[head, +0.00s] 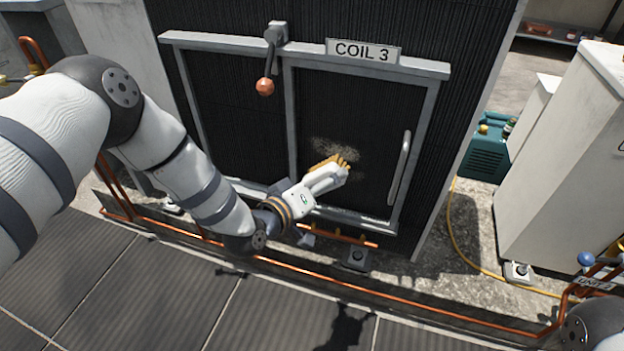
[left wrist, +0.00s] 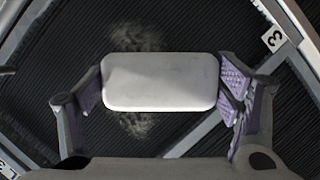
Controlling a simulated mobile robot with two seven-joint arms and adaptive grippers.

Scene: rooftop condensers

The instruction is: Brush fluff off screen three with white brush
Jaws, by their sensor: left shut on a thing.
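The screen labelled COIL 3 (head: 345,95) is a dark ribbed panel in a grey frame, upright in the head view. A pale patch of fluff (head: 350,152) lies on its lower middle. In the left wrist view, fluff (left wrist: 138,38) shows above and below the brush. The white brush (head: 327,178) has yellowish bristles that point at the screen beside the fluff; I cannot tell if they touch it. My left gripper (left wrist: 162,84) is shut on the brush, one finger at each end of its white back (left wrist: 160,72). My right gripper is out of view.
A grey handle (head: 399,168) stands out at the screen's right side. A latch with an orange knob (head: 265,87) hangs at upper left. Copper pipe (head: 400,310) runs low in front. A green case (head: 484,152) and pale cabinet (head: 560,150) stand right.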

